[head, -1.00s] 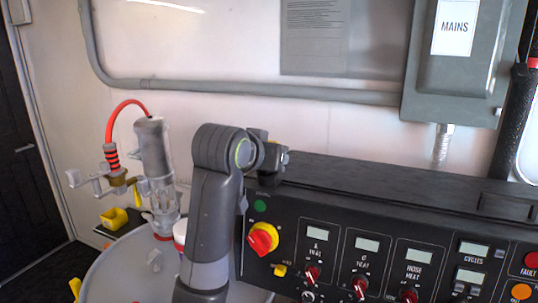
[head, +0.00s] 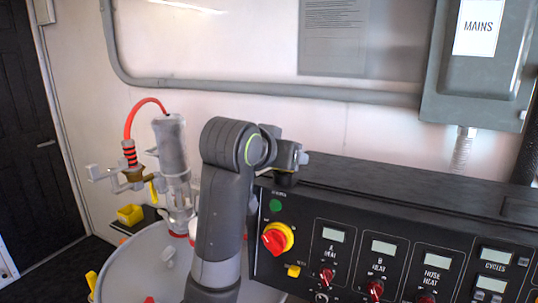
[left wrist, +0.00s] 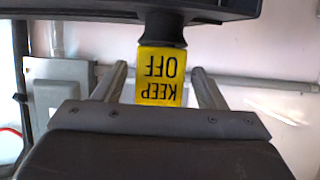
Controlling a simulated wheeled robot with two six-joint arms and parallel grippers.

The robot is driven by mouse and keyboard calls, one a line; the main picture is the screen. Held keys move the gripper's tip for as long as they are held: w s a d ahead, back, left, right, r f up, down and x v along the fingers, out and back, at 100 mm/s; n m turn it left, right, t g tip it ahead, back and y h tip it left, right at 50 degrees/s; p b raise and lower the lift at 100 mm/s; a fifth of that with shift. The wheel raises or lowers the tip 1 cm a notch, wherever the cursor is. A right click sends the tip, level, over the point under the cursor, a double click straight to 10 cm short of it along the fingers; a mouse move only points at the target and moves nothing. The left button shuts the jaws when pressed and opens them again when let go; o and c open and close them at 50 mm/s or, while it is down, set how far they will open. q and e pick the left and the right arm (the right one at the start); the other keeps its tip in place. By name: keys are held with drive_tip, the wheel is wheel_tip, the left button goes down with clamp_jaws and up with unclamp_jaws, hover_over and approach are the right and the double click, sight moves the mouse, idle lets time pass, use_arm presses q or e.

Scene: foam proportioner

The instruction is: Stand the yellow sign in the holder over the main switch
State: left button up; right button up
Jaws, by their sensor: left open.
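The yellow sign (left wrist: 161,75) reads KEEP OFF and shows upside down in the left wrist view. Its edge meets a dark round holder (left wrist: 163,24) on the underside of the black console as pictured, so it appears to stand in it. My left gripper (left wrist: 162,88) is open, with one finger on each side of the sign and a gap to both. In the head view my left gripper (head: 294,157) is at the console's top left edge, above the red and yellow main switch (head: 278,239). The sign cannot be made out there. My right gripper is not in view.
The black console (head: 400,210) fills the lower right, with dials and displays. A grey MAINS box (head: 475,80) and a conduit (head: 270,90) are on the wall. A drum (head: 140,265) with a pump (head: 172,165) stands left of my arm.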

use_arm(q)
drive_tip(key=p+v, duration=0.6)
drive_tip(key=v, duration=0.3)
drive_tip(key=shift+s+r, duration=0.15)
drive_tip(key=shift+s, duration=0.15)
drive_tip(key=shift+a, duration=0.15)
